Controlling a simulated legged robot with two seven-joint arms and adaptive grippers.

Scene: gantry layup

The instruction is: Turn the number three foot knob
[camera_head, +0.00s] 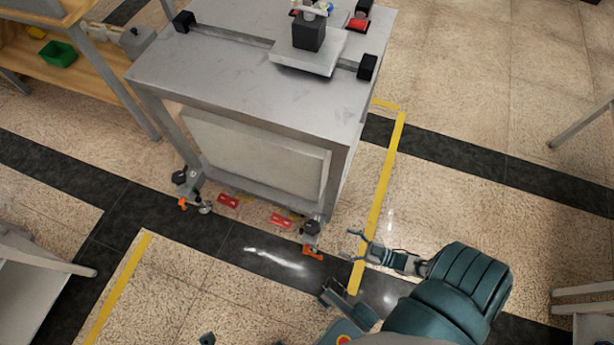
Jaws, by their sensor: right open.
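A grey gantry table (285,75) stands in the middle on feet with casters. The near right foot (311,229) has a dark round part and an orange piece (313,252) at floor level. The near left foot (180,178) has a similar orange piece (183,203). I can read no number on either foot; the far feet are hidden behind the table. My right gripper (355,246) is open and empty, low over the yellow floor line, a short way right of the near right foot and apart from it.
Two red pieces (228,201) (281,221) show under the table's front edge. A wooden bench with a green bin (58,54) stands at the upper left. A grey frame (35,285) is at the lower left. Floor right of the table is clear.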

